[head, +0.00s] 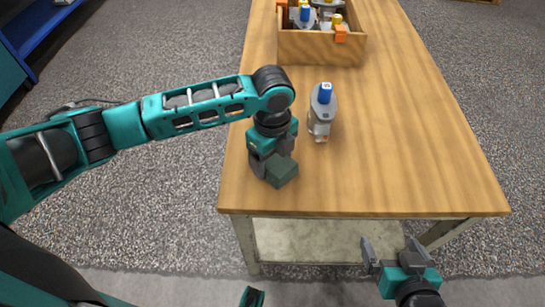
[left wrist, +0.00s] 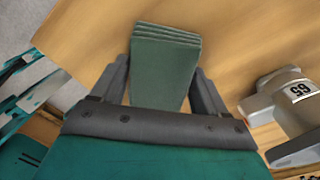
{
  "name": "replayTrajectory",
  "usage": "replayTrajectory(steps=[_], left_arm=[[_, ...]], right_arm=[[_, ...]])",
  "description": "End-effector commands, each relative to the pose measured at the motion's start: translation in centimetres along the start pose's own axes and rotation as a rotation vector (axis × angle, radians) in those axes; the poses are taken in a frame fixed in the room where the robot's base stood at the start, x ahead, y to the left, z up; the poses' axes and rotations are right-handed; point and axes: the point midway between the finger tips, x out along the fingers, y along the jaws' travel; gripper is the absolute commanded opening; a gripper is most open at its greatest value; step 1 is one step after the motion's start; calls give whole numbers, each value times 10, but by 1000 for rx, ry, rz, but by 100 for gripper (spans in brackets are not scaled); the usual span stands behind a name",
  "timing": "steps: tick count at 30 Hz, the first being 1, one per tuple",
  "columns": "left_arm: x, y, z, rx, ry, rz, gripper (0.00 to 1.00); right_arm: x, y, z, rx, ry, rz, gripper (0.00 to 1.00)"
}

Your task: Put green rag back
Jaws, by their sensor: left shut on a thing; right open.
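The green rag (head: 283,171) is a dark green folded block near the table's front left corner. It also shows in the left wrist view (left wrist: 162,70), between the two fingers, with its folded layers at the far edge. My left gripper (head: 271,165) is shut on the rag and points down at the table. I cannot tell whether the rag touches the tabletop. My right gripper (head: 389,252) is open and empty, in front of the table's front edge and below the tabletop.
A grey device with a blue cap (head: 322,112) stands on the wooden table (head: 410,130) just right of my left gripper. A wooden crate (head: 320,48) with grey, yellow and orange parts sits at the back. The table's right side is clear.

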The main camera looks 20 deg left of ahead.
Motion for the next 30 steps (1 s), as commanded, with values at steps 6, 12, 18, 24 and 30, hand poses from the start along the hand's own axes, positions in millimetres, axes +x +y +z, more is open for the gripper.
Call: replayTrajectory(steps=[6,12,18,24,30], left_arm=[[0,0,0,0,0,0,50],[2,0,0,-1,0,1,84],[2,0,0,0,0,0,100],[1,0,0,0,0,0,100],[-20,-1,0,0,-1,-3,100]], right_arm=[[-1,0,-5,0,9,-1,100],[-1,-1,-5,0,9,-1,100],[0,-1,-2,2,4,-1,100],[1,-2,0,7,0,0,100],[-2,-2,-5,9,2,1,100]])
